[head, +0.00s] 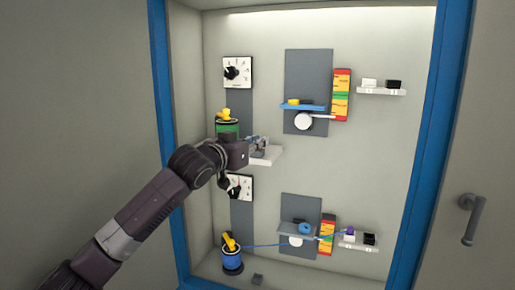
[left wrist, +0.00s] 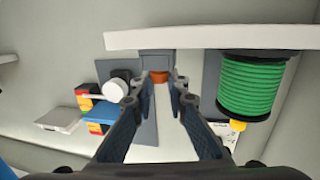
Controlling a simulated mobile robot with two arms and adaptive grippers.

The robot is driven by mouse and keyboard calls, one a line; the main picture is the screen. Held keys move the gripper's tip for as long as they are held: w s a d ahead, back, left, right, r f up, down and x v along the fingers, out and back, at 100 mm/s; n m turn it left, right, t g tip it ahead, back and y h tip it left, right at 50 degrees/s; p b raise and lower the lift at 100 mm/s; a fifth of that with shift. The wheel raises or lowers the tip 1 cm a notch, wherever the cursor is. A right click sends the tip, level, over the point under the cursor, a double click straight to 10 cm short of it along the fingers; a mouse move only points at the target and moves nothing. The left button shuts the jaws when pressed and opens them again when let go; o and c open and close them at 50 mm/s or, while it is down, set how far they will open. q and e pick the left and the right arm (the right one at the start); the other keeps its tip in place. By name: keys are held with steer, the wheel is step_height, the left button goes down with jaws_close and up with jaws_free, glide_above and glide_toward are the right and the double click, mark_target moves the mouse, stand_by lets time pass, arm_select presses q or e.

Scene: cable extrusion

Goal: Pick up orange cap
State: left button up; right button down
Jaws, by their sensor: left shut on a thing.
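My left gripper (head: 258,146) reaches into the cabinet and is at the small white shelf (head: 268,156) right of the green spool (head: 228,129). In the left wrist view, which is upside down, the orange cap (left wrist: 159,77) sits between the fingertips of this gripper (left wrist: 160,88), which is shut on it. A grey block (left wrist: 157,62) adjoins the cap, by the edge of the white shelf (left wrist: 210,38). The head view hides the cap behind the gripper. My right gripper is in neither view.
The green spool (left wrist: 252,85) stands close beside the gripper. A blue shelf (head: 303,107) and a striped panel (head: 341,95) are up and right. A blue spool (head: 232,261) with a blue cable is below. Blue cabinet frame posts (head: 431,140) bound the opening.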

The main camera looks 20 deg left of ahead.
arm_select(q)
steer(key=shift+f, duration=0.35)
step_height(320, 180, up, 20)
steer(key=shift+r+b, duration=0.15)
steer(key=shift+b, duration=0.3)
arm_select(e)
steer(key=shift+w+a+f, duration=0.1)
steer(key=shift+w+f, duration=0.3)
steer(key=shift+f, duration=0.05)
arm_select(q)
steer(key=shift+w, duration=0.15)
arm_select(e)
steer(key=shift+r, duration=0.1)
